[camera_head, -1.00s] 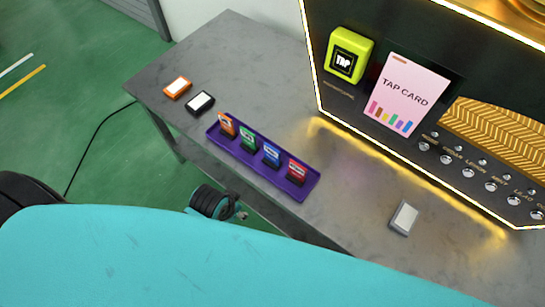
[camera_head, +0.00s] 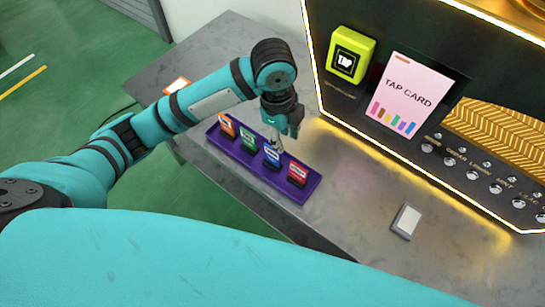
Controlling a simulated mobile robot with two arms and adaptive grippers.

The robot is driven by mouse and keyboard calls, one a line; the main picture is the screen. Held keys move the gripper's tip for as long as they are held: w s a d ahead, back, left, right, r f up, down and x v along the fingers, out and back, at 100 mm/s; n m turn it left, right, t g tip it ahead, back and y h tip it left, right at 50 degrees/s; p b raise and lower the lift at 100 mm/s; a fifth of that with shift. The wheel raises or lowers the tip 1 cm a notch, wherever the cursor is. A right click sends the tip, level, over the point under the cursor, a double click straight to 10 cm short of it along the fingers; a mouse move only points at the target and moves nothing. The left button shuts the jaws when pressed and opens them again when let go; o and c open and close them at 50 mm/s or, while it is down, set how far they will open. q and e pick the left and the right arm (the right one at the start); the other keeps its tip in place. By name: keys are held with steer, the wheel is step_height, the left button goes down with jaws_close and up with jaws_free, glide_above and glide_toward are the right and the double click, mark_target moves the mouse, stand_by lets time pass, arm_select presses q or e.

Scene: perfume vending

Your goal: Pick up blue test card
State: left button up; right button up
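The blue test card (camera_head: 271,158) stands in the purple tray (camera_head: 313,190), third from the left, between the green card (camera_head: 248,140) and the red card (camera_head: 297,174). An orange card (camera_head: 227,125) stands at the tray's left end. My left gripper (camera_head: 277,147) points down just above and behind the blue card's top edge. Its fingertips are small and partly hidden, so I cannot tell whether they are apart or touch the card. My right gripper is not in view.
The vending machine (camera_head: 345,113) with its yellow-green tap reader (camera_head: 351,55) stands right behind the tray. An orange-edged box (camera_head: 177,86) shows behind my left arm.

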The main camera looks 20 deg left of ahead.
arm_select(q)
steer(key=w+a+r+m+y, duration=0.1)
steer(key=w+a+r, duration=0.1)
steer(key=a+r, duration=0.1)
steer(key=b, duration=0.1)
glide_above(272, 162)
steer(key=f, duration=1.2)
steer(key=shift+w+d+f, duration=0.15)
steer(key=shift+w+d, duration=0.05)
steer(key=shift+w, duration=0.1)
steer(key=shift+a+f+b, duration=0.15)
steer(key=shift+f+b, duration=0.05)
steer(key=shift+f, duration=1.1)
steer(key=shift+a+f+b, duration=0.1)
steer(key=shift+f+b, duration=0.05)
steer(key=shift+f, duration=1.15)
jaws_close()
